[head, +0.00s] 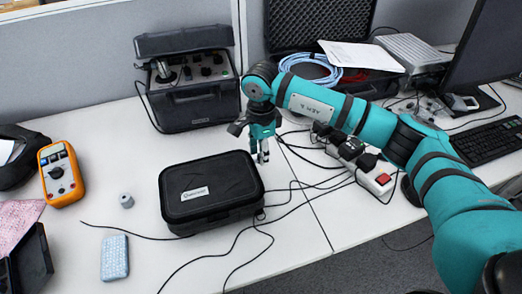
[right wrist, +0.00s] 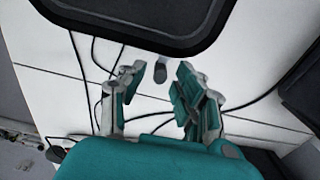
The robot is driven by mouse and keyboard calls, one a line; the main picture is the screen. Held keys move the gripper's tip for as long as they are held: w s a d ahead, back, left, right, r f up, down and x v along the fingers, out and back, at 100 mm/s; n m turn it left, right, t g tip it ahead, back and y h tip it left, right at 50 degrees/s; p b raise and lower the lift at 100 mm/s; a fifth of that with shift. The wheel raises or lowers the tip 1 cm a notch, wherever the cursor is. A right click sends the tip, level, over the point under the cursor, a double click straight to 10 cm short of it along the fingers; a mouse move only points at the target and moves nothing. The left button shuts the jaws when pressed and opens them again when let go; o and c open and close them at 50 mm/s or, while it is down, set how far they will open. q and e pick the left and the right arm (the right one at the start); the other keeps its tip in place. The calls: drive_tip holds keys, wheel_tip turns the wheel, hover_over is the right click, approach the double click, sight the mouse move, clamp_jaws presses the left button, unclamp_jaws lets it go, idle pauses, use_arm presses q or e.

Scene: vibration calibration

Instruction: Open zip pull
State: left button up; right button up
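A black zip case (head: 211,190) lies closed on the white table, with a pale label on its lid. Its dark edge (right wrist: 130,30) fills the top of the right wrist view. A small grey tab, apparently the zip pull (right wrist: 161,75), hangs at that edge. My right gripper (head: 262,157) is at the case's back right corner. In the right wrist view its fingers (right wrist: 158,82) are open, one on each side of the tab, with gaps visible. The tab cannot be made out in the head view. My left gripper is not in view.
Black cables (head: 300,187) run across the table right of the case. A power strip (head: 360,165) lies beyond them. An open equipment case (head: 195,105) stands behind. An orange meter (head: 61,175), a small grey cylinder (head: 126,200) and a light-blue block (head: 115,257) are on the left.

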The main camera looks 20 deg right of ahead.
drive_tip(key=shift+r, duration=0.25)
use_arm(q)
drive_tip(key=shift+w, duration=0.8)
use_arm(e)
wheel_tip(320, 180, up, 12)
drive_tip(key=shift+f, duration=0.25)
drive_tip(key=shift+s+f, duration=0.1)
